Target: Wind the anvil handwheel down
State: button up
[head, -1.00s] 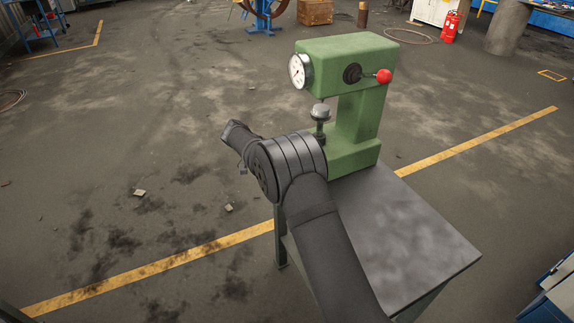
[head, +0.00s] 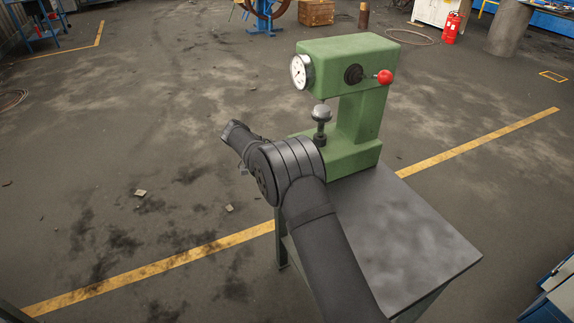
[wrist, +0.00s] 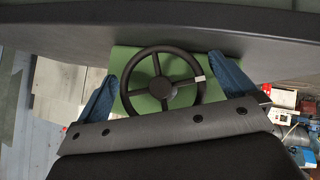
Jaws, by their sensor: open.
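The green tester (head: 362,112) stands on a dark-topped stand. It has a round dial (head: 299,72) and a red-knobbed lever (head: 384,76). The silver anvil (head: 321,114) sits under its head, with a gap above it. The black spoked handwheel (wrist: 163,86) shows in the wrist view against the green body, with a pale mark (wrist: 200,79) on its right rim. In the head view my arm hides it. My gripper (wrist: 163,66) is open, with one blue finger on each side of the wheel. I cannot tell whether either finger touches the rim.
The stand top (head: 415,235) is bare to the right of my arm. Open floor with a yellow line (head: 150,270) lies to the left. A red fire extinguisher (head: 450,28) and a wooden crate (head: 317,12) are far back.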

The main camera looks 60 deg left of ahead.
jog(key=v, duration=1.7)
jog(key=shift+s, duration=0.25)
jog(key=shift+r, duration=0.2)
jog(key=shift+d+m+y, duration=1.1)
jog(key=shift+d+y, duration=0.9)
jog(key=shift+d, duration=0.6)
jog(key=x, duration=1.7)
jog(key=shift+w, duration=0.25)
jog(key=shift+r, duration=0.1)
jog(key=c, duration=1)
jog(key=shift+o, duration=0.2)
